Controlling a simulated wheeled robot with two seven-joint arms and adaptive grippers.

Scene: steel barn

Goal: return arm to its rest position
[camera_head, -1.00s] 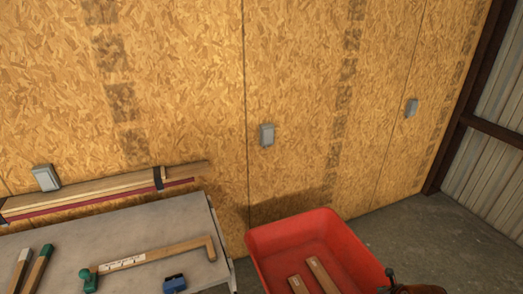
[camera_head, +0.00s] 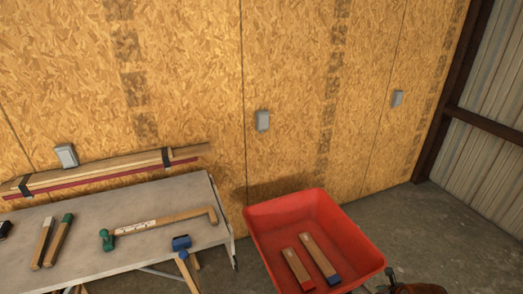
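Neither of my arms nor either gripper shows in the head view, so I cannot see what they hold or how they are posed. A grey workbench (camera_head: 150,195) stands at the left against the wooden wall. Two wooden-handled tools (camera_head: 43,243) (camera_head: 59,240) lie side by side at the left.
A red wheelbarrow tray (camera_head: 358,258) stands right of the bench, holding two wooden pieces, one with a red end (camera_head: 298,270) and one with a blue end (camera_head: 320,258). Bundled boards (camera_head: 110,173) lie along the wall. Concrete floor (camera_head: 440,220) is open at the right.

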